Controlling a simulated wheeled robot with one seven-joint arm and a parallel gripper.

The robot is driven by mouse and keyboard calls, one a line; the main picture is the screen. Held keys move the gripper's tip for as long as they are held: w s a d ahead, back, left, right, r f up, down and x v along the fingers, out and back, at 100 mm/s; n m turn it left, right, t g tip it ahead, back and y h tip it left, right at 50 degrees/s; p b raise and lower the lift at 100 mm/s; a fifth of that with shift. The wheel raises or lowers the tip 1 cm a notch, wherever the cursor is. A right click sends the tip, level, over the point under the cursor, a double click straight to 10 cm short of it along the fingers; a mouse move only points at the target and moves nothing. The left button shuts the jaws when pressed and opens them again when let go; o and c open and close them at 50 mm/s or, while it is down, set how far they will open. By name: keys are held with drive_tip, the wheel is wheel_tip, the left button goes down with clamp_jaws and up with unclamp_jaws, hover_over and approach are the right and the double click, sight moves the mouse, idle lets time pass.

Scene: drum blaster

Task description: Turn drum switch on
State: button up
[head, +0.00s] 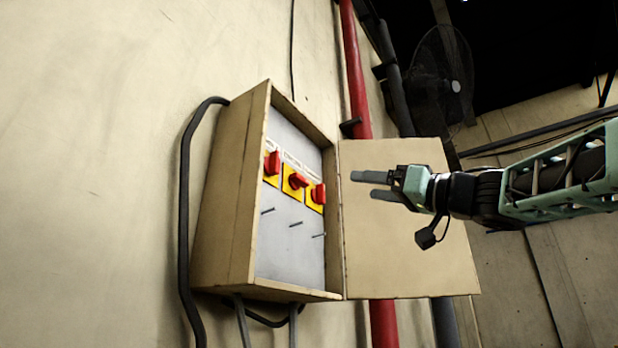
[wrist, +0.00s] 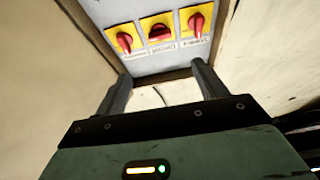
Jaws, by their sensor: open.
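An open beige switch box (head: 228,200) on the wall holds a grey panel (head: 290,245) with three red rotary switches on yellow plates. In the head view, the left switch (head: 272,163) and right switch (head: 318,194) have upright handles. The middle switch (head: 297,181) has its handle turned nearly sideways. All three also show in the wrist view, the middle one (wrist: 159,32) lying crosswise. The labels are too small to read, so I cannot tell which is the drum switch. My gripper (head: 362,185) is open and empty, right of the switches and apart from them.
The box's open door (head: 420,250) stands behind my gripper on the right. Several thin pins (head: 296,224) stick out of the panel below the switches. A red pipe (head: 356,75) runs behind the box. A fan (head: 440,80) stands at the back right.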

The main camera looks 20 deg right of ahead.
drive_tip(key=r+p, duration=0.1)
drive_tip(key=p, duration=1.7)
approach(304, 179)
drive_tip(key=x, duration=0.9)
drive_tip(key=shift+w+a, duration=0.1)
drive_tip(key=c, duration=1)
